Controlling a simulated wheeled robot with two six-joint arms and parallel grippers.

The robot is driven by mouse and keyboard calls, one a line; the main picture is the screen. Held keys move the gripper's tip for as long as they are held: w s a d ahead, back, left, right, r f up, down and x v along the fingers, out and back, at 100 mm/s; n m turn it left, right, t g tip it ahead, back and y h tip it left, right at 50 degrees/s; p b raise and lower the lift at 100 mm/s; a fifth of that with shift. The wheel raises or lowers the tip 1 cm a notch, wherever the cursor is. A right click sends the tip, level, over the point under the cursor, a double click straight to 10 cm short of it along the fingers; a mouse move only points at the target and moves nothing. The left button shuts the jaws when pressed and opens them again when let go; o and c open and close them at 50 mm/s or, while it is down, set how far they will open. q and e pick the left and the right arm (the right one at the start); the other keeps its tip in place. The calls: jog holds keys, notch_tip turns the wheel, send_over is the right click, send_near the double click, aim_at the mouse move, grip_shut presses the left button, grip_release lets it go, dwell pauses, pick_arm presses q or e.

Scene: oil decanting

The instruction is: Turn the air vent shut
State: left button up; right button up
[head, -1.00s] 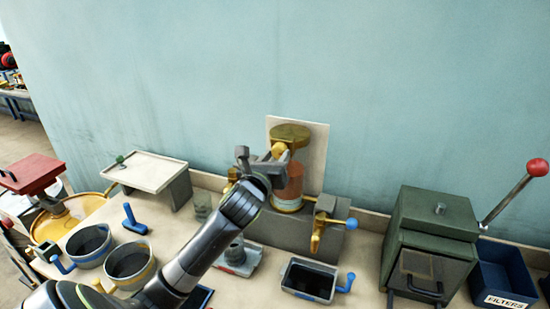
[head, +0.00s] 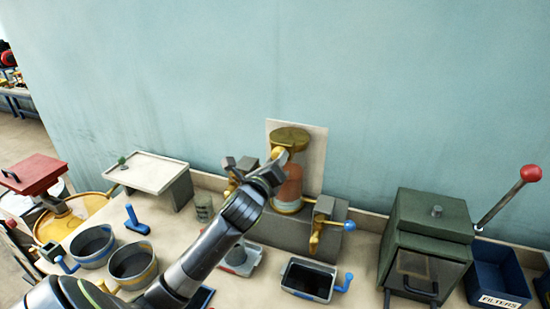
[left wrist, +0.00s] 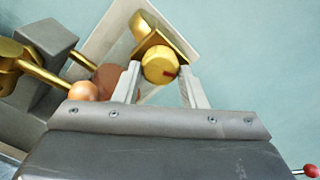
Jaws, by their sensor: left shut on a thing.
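In the head view the knob (head: 279,153) shows just above my left gripper (head: 272,166). The tank's glass body (head: 290,188) is partly hidden by the gripper. My right gripper is not in view.
A brass tap (head: 316,236) with a blue-ended lever stands right of the tank. A dark tray with a blue handle (head: 308,279) lies in front. A green press-like box (head: 430,235) is at the right. Two pots (head: 133,262) stand at the left.

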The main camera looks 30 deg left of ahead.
pick_arm(q)
jog(key=shift+n+p, duration=0.65)
jog(key=shift+n, duration=5.45)
jog(key=o, duration=1)
